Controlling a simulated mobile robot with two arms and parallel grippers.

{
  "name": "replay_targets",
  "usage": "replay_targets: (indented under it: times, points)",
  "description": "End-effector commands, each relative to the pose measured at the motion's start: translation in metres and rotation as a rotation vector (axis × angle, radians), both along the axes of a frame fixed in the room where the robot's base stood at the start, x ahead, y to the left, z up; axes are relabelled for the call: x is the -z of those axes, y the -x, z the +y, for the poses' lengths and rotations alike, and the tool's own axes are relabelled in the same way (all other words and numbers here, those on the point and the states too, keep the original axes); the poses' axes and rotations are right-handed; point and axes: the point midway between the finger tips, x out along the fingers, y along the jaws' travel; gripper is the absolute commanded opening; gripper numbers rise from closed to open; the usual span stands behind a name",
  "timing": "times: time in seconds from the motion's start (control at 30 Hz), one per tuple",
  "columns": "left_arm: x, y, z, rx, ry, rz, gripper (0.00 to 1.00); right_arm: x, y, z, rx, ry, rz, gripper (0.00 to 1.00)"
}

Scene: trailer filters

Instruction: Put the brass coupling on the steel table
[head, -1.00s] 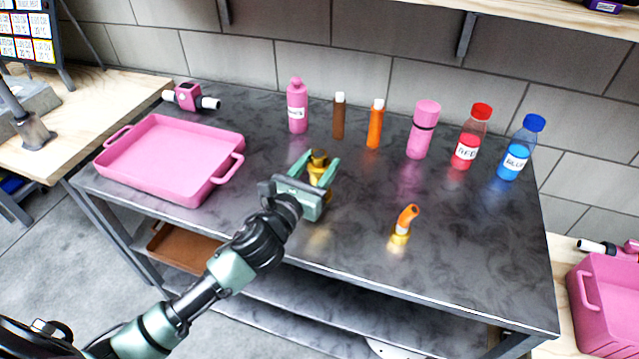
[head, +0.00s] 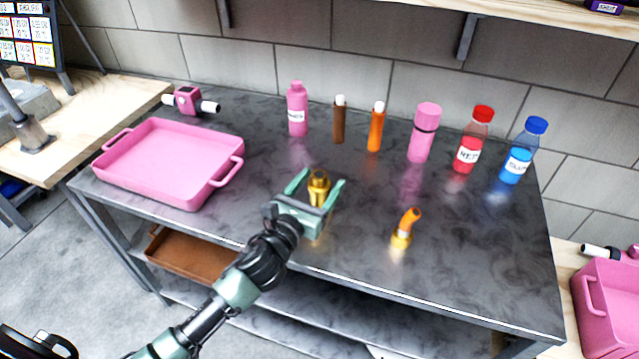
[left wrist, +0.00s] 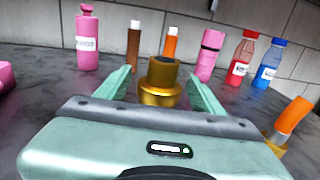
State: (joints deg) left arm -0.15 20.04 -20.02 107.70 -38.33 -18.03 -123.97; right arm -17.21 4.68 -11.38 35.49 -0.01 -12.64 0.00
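My left gripper (head: 318,184) is open, with one finger on each side of the coupling. The lower part of the coupling is hidden behind the gripper's palm. My right gripper is not in view.
A pink tray (head: 165,165) lies at the table's left. An orange-and-brass fitting (head: 405,228) stands to the right of the gripper. A pink bottle (head: 297,108), two slim tubes, a pink flask (head: 424,132), a red bottle (head: 473,140) and a blue bottle (head: 523,150) line the back.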

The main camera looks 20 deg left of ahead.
Motion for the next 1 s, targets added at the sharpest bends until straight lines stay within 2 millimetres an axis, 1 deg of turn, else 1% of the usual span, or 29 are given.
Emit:
replay_targets:
  times: [0.17, 0.27, 0.33, 0.47, 0.6, 0.73, 0.9, 1.0]
  points:
    - [0.000, 0.000, 0.000, 0.000, -0.001, 0.000, 0.67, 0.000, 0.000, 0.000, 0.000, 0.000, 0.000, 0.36]
    - [-0.004, 0.000, 0.000, 0.000, -0.001, -0.001, 0.67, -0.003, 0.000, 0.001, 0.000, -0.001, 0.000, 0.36]
    - [-0.002, 0.006, 0.001, 0.000, -0.002, 0.002, 0.67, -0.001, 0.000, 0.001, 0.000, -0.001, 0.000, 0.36]
    - [-0.001, 0.028, 0.004, 0.001, -0.002, 0.003, 0.67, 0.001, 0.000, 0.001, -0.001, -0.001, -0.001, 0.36]
    - [0.000, 0.060, 0.010, 0.001, -0.003, 0.004, 0.67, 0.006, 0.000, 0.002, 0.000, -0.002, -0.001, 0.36]
    - [0.000, 0.086, 0.014, 0.001, 0.000, 0.003, 0.67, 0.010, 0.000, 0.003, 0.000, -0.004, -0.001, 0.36]
    - [-0.002, 0.108, 0.018, 0.000, -0.001, 0.001, 0.67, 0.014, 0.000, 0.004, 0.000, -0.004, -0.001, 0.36]
    - [-0.003, 0.115, 0.020, 0.000, -0.001, 0.000, 0.67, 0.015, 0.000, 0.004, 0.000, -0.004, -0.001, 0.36]
